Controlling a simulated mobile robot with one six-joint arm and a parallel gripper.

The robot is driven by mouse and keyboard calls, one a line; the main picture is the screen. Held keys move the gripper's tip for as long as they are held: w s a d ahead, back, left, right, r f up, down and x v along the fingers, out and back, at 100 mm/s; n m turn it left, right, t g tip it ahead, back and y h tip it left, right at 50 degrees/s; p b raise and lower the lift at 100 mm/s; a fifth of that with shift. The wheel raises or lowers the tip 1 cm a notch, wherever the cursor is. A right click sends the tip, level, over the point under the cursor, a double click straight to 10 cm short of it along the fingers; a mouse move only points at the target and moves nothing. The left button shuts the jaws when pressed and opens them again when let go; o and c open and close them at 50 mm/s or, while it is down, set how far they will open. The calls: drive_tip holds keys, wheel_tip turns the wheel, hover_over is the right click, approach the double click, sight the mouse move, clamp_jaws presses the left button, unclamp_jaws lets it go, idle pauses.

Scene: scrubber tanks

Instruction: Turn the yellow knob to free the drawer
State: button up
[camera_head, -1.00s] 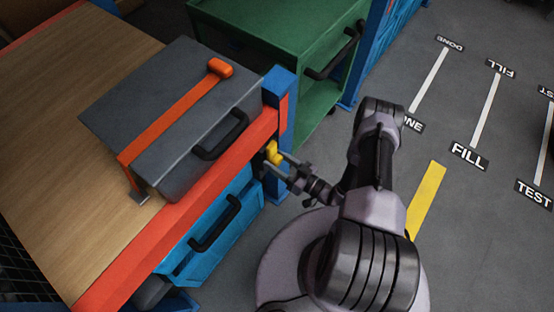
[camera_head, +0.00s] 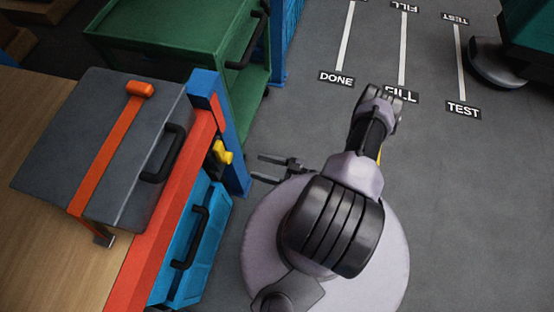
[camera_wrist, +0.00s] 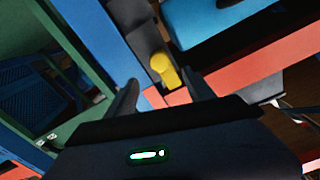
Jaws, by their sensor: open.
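The yellow knob (camera_head: 222,153) sits on a dark plate at the workbench's corner, beside the blue post. In the wrist view the knob (camera_wrist: 162,66) has a round end and a tab slanting down to the right. The blue drawer (camera_head: 186,262), with a black handle (camera_head: 190,238), is under the red bench edge and looks shut; part of it shows in the wrist view (camera_wrist: 195,22). My gripper (camera_head: 254,168) is open and empty, a short gap to the right of the knob. In the wrist view the knob appears between its two fingers, not gripped.
A grey case (camera_head: 115,130) with an orange strap lies on the wooden bench top. The blue post (camera_head: 232,135) stands close to the knob. A green cart (camera_head: 175,45) is behind the bench.

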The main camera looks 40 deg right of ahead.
drive_tip(key=v, duration=0.5)
drive_tip(key=shift+s, duration=0.1)
